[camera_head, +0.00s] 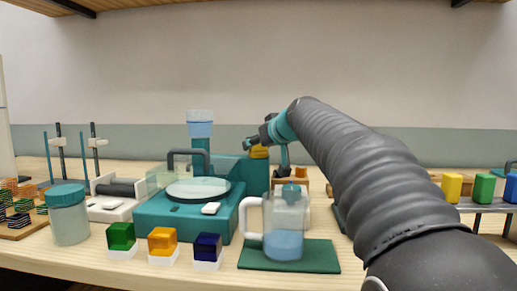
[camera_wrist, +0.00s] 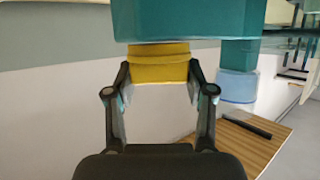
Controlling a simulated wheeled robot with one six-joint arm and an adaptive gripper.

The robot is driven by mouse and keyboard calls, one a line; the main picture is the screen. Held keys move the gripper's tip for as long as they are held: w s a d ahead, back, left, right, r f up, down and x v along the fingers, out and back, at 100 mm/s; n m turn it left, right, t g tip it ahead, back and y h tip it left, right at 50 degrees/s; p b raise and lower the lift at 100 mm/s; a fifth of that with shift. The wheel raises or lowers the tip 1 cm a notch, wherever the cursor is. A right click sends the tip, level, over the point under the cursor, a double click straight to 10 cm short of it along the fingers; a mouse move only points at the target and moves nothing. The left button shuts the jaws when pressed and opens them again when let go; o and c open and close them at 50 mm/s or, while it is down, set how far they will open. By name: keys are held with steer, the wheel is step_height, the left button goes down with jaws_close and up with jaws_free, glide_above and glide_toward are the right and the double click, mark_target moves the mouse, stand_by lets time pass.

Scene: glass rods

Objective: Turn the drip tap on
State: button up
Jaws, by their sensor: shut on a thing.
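A yellow round knob (camera_head: 259,153), which looks like the drip tap, sits on top of the teal housing (camera_head: 256,178) at the back of the teal machine. My gripper (camera_head: 256,144) is at this knob. In the wrist view the yellow knob (camera_wrist: 158,62) sits between the two fingertips of my gripper (camera_wrist: 158,72), with a finger against each side. The teal housing (camera_wrist: 185,20) adjoins the knob there. A clear vessel with blue liquid (camera_head: 200,125) stands on a teal column left of the knob. I cannot tell the knob's turn angle, and no drip shows.
A clear jug (camera_head: 289,213) on a green mat (camera_head: 325,257) stands in front, below my arm. Green, amber and dark blue cubes (camera_head: 162,241) sit before the machine. A lidded jar (camera_head: 70,222) is at left. Coloured blocks (camera_head: 484,188) stand on a rack at right.

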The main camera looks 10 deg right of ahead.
steer(key=shift+d+f+n+g+y+b, duration=0.15)
steer(key=shift+n+g+y+b, duration=0.1)
steer(key=shift+n+y+b, duration=0.25)
steer(key=shift+f+n+g+y+b, duration=0.1)
steer(key=shift+n+g+y+b, duration=0.2)
steer(key=shift+n+y, duration=0.3)
steer(key=n+g+y, duration=0.1)
steer(key=n+y, duration=0.1)
steer(key=shift+w+r+n+g+y+p, duration=0.1)
steer(key=shift+r+n+g+y+p, duration=0.15)
steer(key=shift+n+g+y+p, duration=0.15)
steer(key=n+g+y+p, duration=0.2)
steer(key=n+g+p, duration=0.1)
steer(key=shift+r+y, duration=0.1)
steer(key=shift+y, duration=0.2)
steer(key=shift+f+n+g+y+p, duration=0.2)
steer(key=shift+n+g+y+p, duration=0.65)
steer(key=shift+n+g, duration=0.65)
steer(key=o, duration=1.2)
steer(key=shift+t+h, duration=0.25)
